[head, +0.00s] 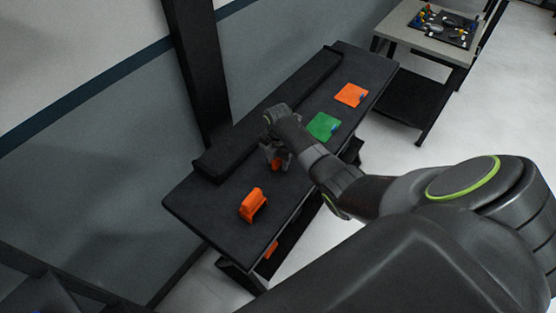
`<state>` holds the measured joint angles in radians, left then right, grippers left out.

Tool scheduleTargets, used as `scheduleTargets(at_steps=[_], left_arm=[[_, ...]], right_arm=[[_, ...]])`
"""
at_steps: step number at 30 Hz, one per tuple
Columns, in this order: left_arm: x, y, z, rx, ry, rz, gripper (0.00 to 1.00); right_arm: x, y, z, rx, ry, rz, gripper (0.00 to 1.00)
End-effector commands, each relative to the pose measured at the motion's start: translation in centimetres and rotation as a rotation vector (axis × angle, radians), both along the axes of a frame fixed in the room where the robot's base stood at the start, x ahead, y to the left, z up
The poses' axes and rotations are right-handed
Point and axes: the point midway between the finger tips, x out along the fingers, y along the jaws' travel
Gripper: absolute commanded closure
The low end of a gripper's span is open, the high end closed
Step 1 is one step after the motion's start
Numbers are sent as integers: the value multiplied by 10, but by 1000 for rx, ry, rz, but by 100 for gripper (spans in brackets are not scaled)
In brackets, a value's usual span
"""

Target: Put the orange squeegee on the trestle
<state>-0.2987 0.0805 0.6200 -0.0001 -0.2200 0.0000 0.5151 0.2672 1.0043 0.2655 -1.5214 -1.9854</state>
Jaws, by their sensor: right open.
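A similar green squeegee (323,127) lies nearer, beside my right forearm. My right gripper (277,161) is open and points down over the middle of the table. A small orange and dark thing (278,163) shows at its fingertips; I cannot tell what it is or whether they touch it. My left gripper is out of view. I cannot tell for sure which piece is the trestle; the black table may be it.
A long raised black bar (328,66) runs along the table's wall side. An orange block-like tool (253,204) stands near the left end. Another orange thing (271,249) is below the tabletop. A grey-topped table (410,34) with a dark tray of small parts is at upper right.

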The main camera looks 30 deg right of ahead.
Motion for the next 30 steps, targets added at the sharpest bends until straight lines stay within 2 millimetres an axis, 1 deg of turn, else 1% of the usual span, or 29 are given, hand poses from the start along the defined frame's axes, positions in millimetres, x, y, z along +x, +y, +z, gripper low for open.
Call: scheduleTargets(at_steps=[5, 8, 11, 18, 21, 25, 30], left_arm=[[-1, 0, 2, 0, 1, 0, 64], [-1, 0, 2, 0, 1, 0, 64], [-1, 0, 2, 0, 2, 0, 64], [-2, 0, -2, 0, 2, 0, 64], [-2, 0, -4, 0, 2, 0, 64], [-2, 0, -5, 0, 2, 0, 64], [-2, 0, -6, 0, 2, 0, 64]], right_arm=[[0, 0, 6, -1, -1, 0, 59], [1, -1, 16, -1, -4, -1, 59], [1, -1, 33, -2, -4, 0, 59], [1, -1, 81, -2, -5, 0, 59], [1, -1, 98, -1, -4, 0, 59], [1, -1, 115, -1, -4, 0, 59], [0, 0, 123, 0, 0, 0, 59]])
